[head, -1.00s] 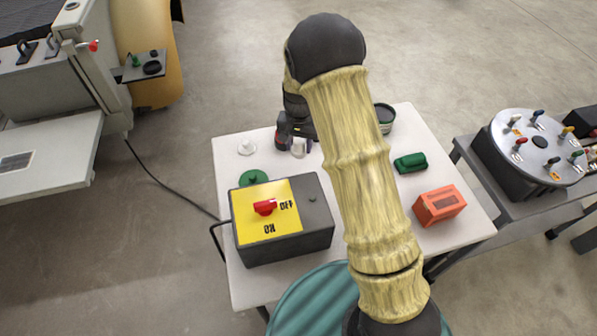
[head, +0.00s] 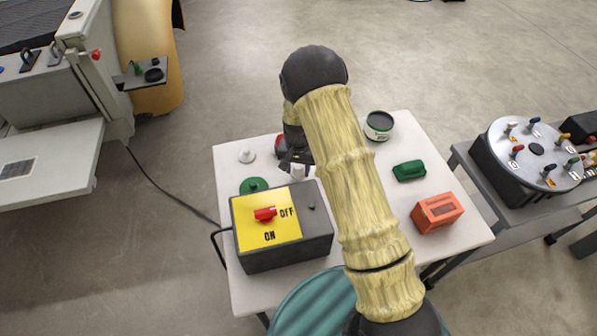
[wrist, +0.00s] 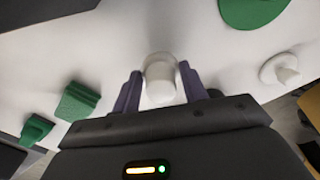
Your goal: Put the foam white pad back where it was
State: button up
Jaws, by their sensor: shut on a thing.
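My gripper (wrist: 161,92) is shut on a white piece, which I take to be the foam white pad (wrist: 160,82). It has a short round stub facing the wrist camera and a wider pale rim behind it. In the head view the white pad (head: 298,171) shows just behind the switch box, below my dark gripper (head: 294,158). I cannot tell whether it touches the white table (head: 228,205). A similar white knobbed piece (head: 247,155) stands at the table's back left; it also shows in the wrist view (wrist: 281,68).
A grey switch box (head: 285,235) with a red knob stands close in front of my gripper. A green disc (head: 254,186) lies at its left. A dark tin (head: 379,126), a green block (head: 409,170) and an orange box (head: 437,212) stand right of my arm.

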aim_at(299, 166)
jog(key=shift+d+f, duration=0.1)
jog(key=shift+f, duration=1.1)
jog(key=shift+w+f, duration=0.1)
jog(key=shift+f, duration=0.05)
jog(key=o, duration=1)
jog(key=shift+c, duration=0.2)
jog(key=shift+r, duration=0.2)
notch_tip(299, 166, up, 11)
jog(key=shift+r+b, duration=0.15)
jog(key=shift+b, duration=0.55)
jog(key=shift+r, duration=0.3)
